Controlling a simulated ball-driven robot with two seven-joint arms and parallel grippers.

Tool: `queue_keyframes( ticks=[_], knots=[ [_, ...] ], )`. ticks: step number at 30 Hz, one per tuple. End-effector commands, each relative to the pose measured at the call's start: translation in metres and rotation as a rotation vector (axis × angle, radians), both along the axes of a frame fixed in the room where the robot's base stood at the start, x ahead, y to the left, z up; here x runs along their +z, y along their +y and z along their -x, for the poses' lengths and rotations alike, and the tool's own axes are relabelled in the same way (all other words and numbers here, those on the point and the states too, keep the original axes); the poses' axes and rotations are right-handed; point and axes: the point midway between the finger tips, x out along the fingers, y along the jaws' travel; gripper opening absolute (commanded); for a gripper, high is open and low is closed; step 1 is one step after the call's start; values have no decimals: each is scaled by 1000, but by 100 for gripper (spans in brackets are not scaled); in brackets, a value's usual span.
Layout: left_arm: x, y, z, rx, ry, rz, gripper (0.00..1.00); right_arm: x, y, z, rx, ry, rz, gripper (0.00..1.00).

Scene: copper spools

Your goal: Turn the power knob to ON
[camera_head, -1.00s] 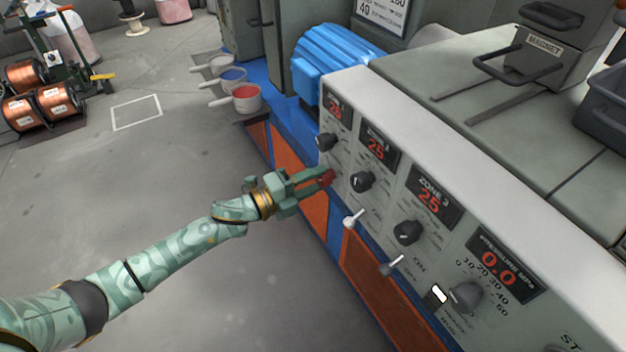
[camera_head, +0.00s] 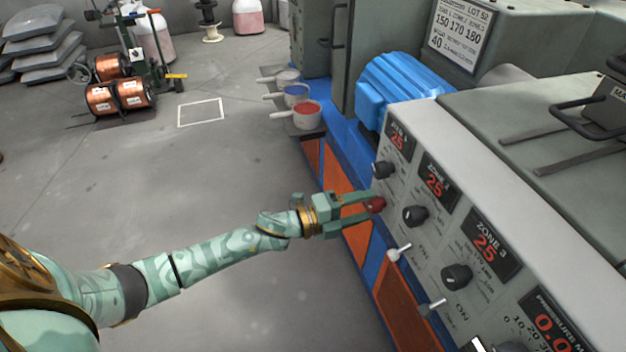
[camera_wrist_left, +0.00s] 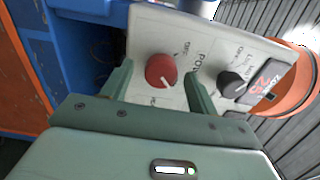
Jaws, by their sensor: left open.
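The red power knob (camera_head: 377,205) is on the sloped grey control panel (camera_head: 420,128), low at its left end. In the left wrist view the red knob (camera_wrist_left: 158,69) shows a short white mark toward its lower right, with partly readable lettering beside it. My left gripper (camera_head: 372,206) reaches the panel from the left, its fingers open on either side of the knob. In the left wrist view the fingers (camera_wrist_left: 158,87) stand left and right of the knob, with visible gaps. I cannot tell any contact. My right gripper is out of view.
Black zone knobs (camera_head: 415,215) and red-digit displays (camera_head: 436,181) sit near the power knob. Toggle levers (camera_head: 399,252) stick out below. A blue motor (camera_head: 402,82) and several paint pots (camera_head: 307,115) stand behind. Copper spools (camera_head: 103,99) are far left.

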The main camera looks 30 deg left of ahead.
Motion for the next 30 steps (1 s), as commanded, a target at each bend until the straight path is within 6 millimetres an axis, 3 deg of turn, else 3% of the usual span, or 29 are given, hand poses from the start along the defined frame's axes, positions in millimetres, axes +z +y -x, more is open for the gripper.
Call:
queue_keyframes(
  ticks=[10,18,30],
  knots=[
    [4,51,66,2,0,-4,59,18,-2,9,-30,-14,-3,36],
    [2,87,112,0,0,-3,59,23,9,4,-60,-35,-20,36],
    [0,97,124,0,0,-3,59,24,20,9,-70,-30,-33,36]
  ],
)
